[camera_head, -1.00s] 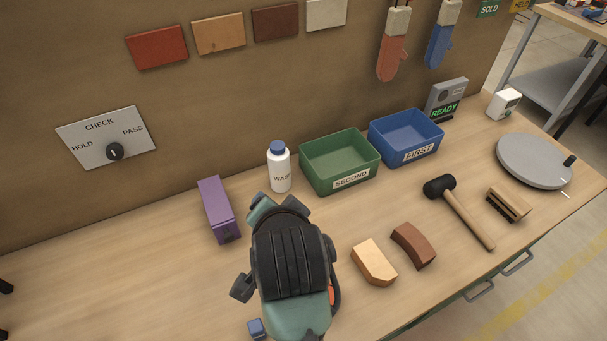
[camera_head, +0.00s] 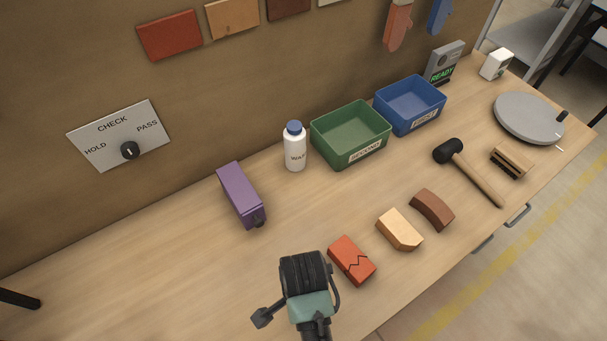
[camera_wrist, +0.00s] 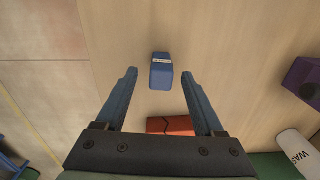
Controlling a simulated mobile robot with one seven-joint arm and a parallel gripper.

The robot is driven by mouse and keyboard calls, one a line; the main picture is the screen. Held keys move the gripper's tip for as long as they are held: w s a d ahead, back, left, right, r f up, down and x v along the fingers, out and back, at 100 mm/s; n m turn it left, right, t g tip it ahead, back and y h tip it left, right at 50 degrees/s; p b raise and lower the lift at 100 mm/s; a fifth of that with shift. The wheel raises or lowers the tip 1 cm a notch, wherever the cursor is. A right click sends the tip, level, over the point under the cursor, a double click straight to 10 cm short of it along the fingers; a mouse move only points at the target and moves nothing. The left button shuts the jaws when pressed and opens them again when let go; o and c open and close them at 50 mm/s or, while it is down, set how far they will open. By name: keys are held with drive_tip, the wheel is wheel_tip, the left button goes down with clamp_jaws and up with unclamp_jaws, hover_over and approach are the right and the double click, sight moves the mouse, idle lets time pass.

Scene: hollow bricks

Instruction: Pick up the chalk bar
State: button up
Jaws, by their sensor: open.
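A small blue block (camera_wrist: 161,75) with a white label shows in the wrist view. It seems to be the chalk bar, but the label is too small to read. It lies on the wooden bench top. My gripper (camera_wrist: 160,72) is open, and its two fingertips appear on either side of the block with gaps on both sides. I cannot tell how far above the block the tips are. In the head view my arm stands at the bottom middle, and the block and fingers are hidden there.
A cracked red brick (camera_head: 351,260) lies close to my arm, also in the wrist view (camera_wrist: 171,125). A tan brick (camera_head: 399,230), brown brick (camera_head: 432,210), purple box (camera_head: 241,195) and white bottle (camera_head: 295,149) stand farther off. The left bench is largely clear.

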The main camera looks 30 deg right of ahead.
drive_tip(key=shift+f, duration=2.4)
drive_tip(key=shift+c, duration=0.3)
clamp_jaws()
